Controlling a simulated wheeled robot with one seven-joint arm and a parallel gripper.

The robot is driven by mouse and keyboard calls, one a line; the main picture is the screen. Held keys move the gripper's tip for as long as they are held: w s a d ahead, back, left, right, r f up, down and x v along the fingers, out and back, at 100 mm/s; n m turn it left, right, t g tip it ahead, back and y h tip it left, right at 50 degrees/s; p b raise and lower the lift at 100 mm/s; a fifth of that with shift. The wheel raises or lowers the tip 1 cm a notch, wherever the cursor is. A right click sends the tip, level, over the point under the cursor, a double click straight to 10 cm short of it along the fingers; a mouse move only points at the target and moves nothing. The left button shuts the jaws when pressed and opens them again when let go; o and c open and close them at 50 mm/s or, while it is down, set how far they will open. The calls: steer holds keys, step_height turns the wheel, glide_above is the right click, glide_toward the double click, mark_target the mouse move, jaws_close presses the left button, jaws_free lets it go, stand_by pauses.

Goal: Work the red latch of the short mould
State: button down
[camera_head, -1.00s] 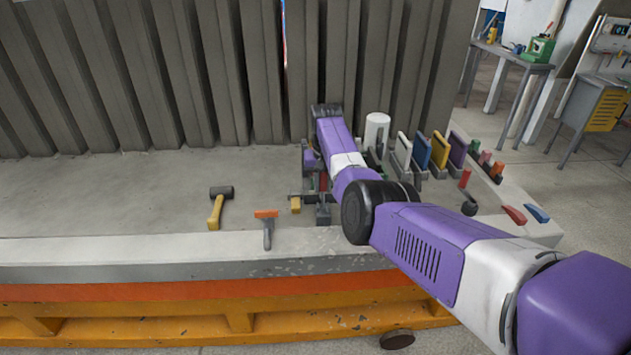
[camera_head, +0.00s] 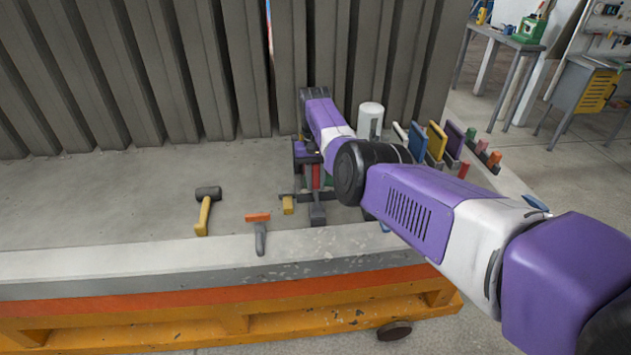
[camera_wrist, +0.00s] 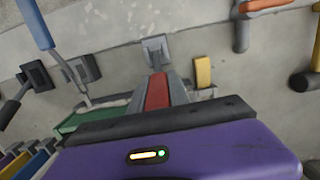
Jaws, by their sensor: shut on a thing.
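The red latch (camera_wrist: 157,92) shows in the wrist view as a red bar between grey sides, just beyond the dark front edge of my gripper (camera_wrist: 158,100). My gripper is shut on it. In the head view a strip of the red latch (camera_head: 316,178) shows below my purple wrist, on a small dark mould at the bed's edge. A grey foot (camera_wrist: 154,46) lies beyond the red bar. A green piece (camera_wrist: 92,119) lies left of it in the wrist view. The fingertips are mostly hidden, so the exact contact cannot be seen.
A yellow block (camera_head: 288,205) sits close left of the latch. An orange-topped tool (camera_head: 258,232) and a hammer (camera_head: 205,211) lie further left on the concrete bed. A white cylinder (camera_head: 369,121) and several coloured plates (camera_head: 437,143) stand right. Ribbed panels (camera_head: 180,70) rise behind.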

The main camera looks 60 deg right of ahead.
steer(key=c, duration=1.3)
jaws_free()
steer(key=shift+f, duration=0.2)
steer(key=shift+o, duration=0.3)
steer(key=shift+r, duration=0.1)
steer(key=shift+r, duration=0.1)
step_height(320, 180, up, 8)
steer(key=shift+w+d+f+b, duration=0.25)
steer(key=shift+w+d+b, duration=0.1)
steer(key=shift+b, duration=0.1)
